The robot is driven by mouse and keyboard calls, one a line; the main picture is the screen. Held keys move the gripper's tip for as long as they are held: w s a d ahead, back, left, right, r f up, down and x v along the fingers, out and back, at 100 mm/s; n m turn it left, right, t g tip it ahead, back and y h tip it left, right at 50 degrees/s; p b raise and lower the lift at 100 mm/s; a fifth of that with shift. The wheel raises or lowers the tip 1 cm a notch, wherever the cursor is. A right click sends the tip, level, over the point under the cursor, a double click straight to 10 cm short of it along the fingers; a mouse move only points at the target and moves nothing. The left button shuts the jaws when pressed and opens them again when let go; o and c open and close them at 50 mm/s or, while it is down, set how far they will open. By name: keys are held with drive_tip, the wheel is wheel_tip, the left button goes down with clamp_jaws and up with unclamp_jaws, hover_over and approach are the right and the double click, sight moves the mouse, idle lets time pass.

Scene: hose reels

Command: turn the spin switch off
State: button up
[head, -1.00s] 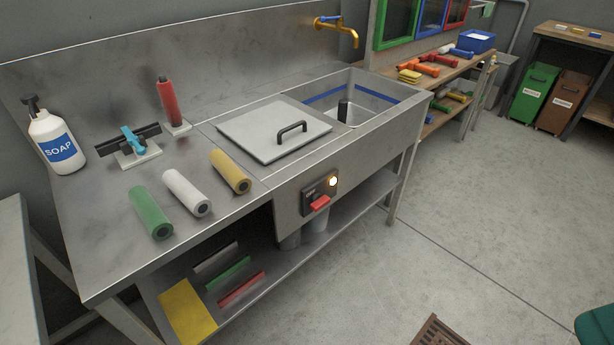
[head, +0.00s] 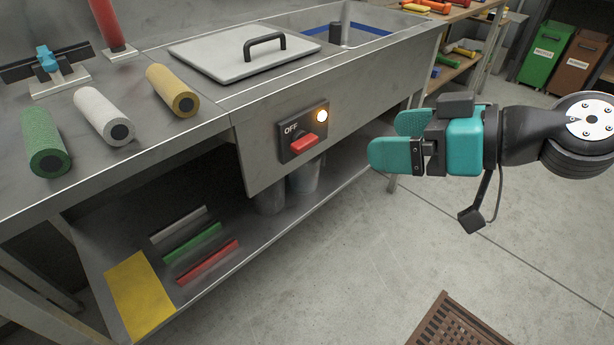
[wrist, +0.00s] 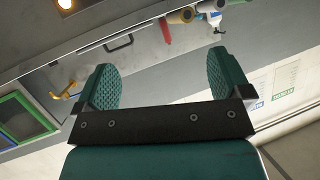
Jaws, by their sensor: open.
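The spin switch (head: 304,143) is a red lever on a dark plate marked OFF, set in the steel front panel below the lidded basin. A round lamp (head: 321,116) beside it glows yellow-white; the lamp also shows at the top left edge of the wrist view (wrist: 65,4). My gripper (head: 384,138), with teal pads, is to the right of the switch in the head view, apart from it, open and empty. The wrist view shows its two pads (wrist: 162,82) spread with nothing between them. The red lever is not clearly visible in the wrist view.
A grey lid (head: 245,52) with a black handle covers part of the sink bench. Green, white and yellow rollers lie on the left counter (head: 130,140). A lower shelf (head: 235,228) holds coloured strips. Open floor (head: 400,250) lies in front, with a brown grate (head: 460,325).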

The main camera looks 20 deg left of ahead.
sight(309, 143)
drive_tip(key=w+a+f+t+y+b, duration=0.1)
drive_tip(key=w+f+t+b, duration=0.15)
drive_tip(key=f, duration=0.35)
drive_tip(key=w+a+f+m+t+y+b, duration=0.1)
drive_tip(key=w+f+b, duration=0.2)
drive_tip(key=f+b, duration=0.15)
drive_tip(key=w+a+f+t+y+b, duration=0.1)
drive_tip(key=w+f+t+b, duration=0.15)
drive_tip(key=f, duration=0.35)
drive_tip(key=shift+g, duration=0.3)
drive_tip(key=p+x, duration=0.1)
drive_tip(key=x, duration=1.6)
drive_tip(key=shift+w+a+f, duration=0.15)
drive_tip(key=shift+a+f, duration=0.05)
drive_tip(key=shift+a, duration=0.1)
drive_tip(key=shift+p, duration=0.3)
drive_tip(key=c, duration=0.9)
